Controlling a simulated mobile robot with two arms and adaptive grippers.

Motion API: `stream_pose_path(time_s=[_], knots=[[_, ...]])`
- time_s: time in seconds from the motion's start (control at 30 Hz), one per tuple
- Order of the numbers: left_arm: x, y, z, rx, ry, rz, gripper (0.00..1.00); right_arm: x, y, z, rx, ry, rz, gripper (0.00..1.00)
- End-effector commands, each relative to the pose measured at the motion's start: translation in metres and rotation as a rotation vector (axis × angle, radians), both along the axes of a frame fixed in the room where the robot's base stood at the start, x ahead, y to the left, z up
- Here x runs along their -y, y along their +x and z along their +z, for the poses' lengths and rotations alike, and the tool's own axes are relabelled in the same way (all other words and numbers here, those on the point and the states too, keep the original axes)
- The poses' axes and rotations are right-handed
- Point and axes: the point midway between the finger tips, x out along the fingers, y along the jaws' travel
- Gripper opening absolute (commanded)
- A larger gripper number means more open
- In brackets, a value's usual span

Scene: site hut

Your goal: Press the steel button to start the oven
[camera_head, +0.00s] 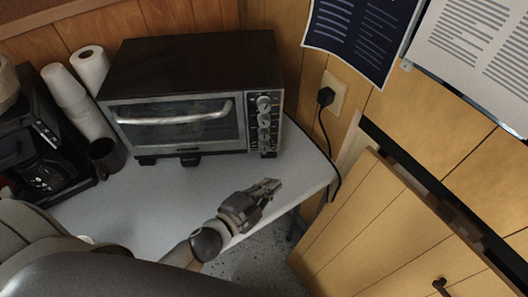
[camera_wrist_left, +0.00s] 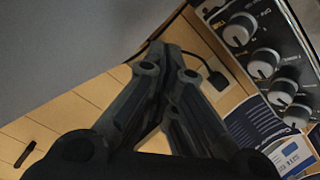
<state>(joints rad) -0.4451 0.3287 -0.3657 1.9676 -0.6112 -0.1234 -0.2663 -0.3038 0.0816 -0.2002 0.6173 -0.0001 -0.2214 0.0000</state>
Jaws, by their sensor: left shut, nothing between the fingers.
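The toaster oven (camera_head: 190,75) stands on the white counter, its glass door closed under a pale bar handle. Its control panel (camera_head: 265,122) at the right of the front carries a column of round silver controls. The panel also shows at the upper right in the left wrist view (camera_wrist_left: 255,45). I cannot tell which control there is the steel button. My left gripper (camera_head: 272,185) is shut and empty, over the counter's front right edge, in front of the panel and apart from it. Its closed fingers show in the left wrist view (camera_wrist_left: 172,48). My right gripper is not in view.
A coffee maker (camera_head: 40,150), a dark mug (camera_head: 106,155), stacked white cups (camera_head: 72,98) and a paper roll (camera_head: 90,66) stand left of the oven. A black plug (camera_head: 325,96) with a cord is in the wall at right. The counter (camera_head: 150,205) before the oven is clear.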

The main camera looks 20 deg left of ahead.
Motion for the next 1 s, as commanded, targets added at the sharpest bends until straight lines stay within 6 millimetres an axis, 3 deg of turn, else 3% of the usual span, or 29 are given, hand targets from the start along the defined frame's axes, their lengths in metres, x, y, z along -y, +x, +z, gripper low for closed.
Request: stream_pose_path(time_s=[0.2, 0.43, 1.0], knots=[[-0.013, 0.031, 0.001, 0.003, 0.004, -0.001, 0.00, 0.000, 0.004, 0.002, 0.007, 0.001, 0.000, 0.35], [-0.023, 0.053, 0.001, 0.001, 0.002, 0.000, 0.00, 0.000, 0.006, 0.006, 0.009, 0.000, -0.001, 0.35], [-0.026, 0.062, 0.000, 0.000, 0.000, 0.001, 0.00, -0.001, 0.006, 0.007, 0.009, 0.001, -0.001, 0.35]])
